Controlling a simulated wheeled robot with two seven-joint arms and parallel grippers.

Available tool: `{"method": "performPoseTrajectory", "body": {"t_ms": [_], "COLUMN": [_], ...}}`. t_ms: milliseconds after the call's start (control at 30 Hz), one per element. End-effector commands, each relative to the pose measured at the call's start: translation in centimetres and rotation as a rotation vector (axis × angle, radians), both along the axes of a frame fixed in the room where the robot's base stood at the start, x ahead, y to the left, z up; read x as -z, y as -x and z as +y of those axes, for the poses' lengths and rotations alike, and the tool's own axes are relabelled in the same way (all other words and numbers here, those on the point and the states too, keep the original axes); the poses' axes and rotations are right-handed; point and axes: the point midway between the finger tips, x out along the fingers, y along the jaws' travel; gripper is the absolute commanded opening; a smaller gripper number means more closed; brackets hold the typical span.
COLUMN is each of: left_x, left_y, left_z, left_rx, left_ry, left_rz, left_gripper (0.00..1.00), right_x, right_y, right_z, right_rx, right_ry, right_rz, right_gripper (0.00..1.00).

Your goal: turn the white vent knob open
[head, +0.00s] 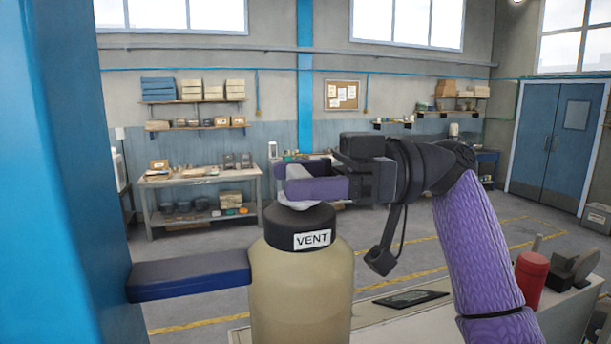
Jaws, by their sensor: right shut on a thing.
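The white vent knob (298,204) sits on top of the black cap (300,220) labelled VENT, on a tan bottle-shaped vessel (300,290). My right gripper (297,186) reaches in from the right with its purple fingers around the knob. It is shut on the knob, and the fingers hide much of it. How far the knob is turned cannot be told. My left gripper is not in view.
A blue column (60,170) stands close on the left, with a dark blue arm-like bracket (190,275) reaching to the vessel. A red cylinder (531,278) and a flat dark panel (411,299) are at the lower right. Workbenches and shelves stand far behind.

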Motion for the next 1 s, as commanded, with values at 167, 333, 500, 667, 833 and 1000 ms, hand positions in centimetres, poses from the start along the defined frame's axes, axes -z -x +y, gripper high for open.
{"method": "performPoseTrajectory", "body": {"t_ms": [167, 333, 500, 667, 833, 1000], "left_x": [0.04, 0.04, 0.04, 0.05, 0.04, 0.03], "left_y": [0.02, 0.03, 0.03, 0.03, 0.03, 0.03], "left_z": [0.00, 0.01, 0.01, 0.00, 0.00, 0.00], "left_rx": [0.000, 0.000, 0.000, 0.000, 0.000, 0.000], "left_ry": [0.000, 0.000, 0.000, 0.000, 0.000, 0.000], "left_rz": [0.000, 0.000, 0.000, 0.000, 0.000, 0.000], "left_gripper": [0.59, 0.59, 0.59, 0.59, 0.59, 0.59], "right_x": [0.29, 0.33, 0.37, 0.38, 0.36, 0.25], "right_y": [0.00, 0.01, 0.02, 0.01, 0.01, 0.00], "right_z": [0.11, 0.11, 0.12, 0.13, 0.12, 0.08], "right_rx": [-0.056, -0.079, -0.085, -0.084, -0.084, -0.082], "right_ry": [0.009, 0.011, 0.012, 0.012, 0.011, 0.008], "right_rz": [0.002, 0.001, 0.002, 0.002, 0.002, 0.001], "right_gripper": [0.23, 0.23, 0.24, 0.24, 0.99, 1.00]}}
